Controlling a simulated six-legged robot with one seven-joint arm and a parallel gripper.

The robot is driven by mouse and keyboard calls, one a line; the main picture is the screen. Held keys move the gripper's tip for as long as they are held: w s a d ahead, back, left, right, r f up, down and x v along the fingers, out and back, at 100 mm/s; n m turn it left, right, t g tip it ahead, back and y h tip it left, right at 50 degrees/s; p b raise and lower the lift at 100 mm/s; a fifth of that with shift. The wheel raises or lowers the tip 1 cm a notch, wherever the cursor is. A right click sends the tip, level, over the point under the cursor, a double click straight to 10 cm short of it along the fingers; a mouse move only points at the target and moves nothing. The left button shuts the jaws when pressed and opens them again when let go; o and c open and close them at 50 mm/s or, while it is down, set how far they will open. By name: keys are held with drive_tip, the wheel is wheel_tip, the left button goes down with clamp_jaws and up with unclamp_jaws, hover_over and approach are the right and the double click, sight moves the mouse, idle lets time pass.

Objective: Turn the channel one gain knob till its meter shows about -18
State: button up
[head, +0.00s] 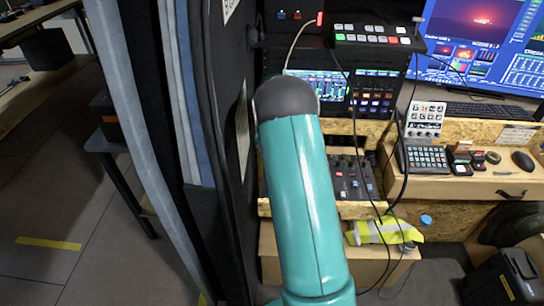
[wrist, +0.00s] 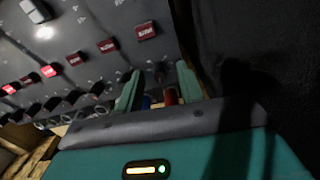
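In the wrist view my gripper (wrist: 158,84) shows two teal fingers standing apart, in front of the grey face of an audio mixer (wrist: 75,30). Small dark knobs stand on this face, one dark knob-like shape (wrist: 157,70) near the gap between the fingertips; I cannot tell whether the fingers touch it. A blue and a red piece show low between the fingers. I cannot read which knob is channel one. In the head view the mixer (head: 352,182) lies on a wooden shelf, partly behind my teal arm, which hides the gripper. No meter value is readable.
Red-lit buttons (wrist: 48,71) run across the mixer face. A dark wall panel (head: 228,120) stands close left of my arm. Black cables hang over the shelf. A switcher (head: 372,36), monitor (head: 480,45) and keypad (head: 426,158) lie to the right.

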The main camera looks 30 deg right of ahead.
wheel_tip(320, 180, up, 14)
idle(0.7)
drive_tip(key=shift+s+f, duration=0.1)
idle(0.4)
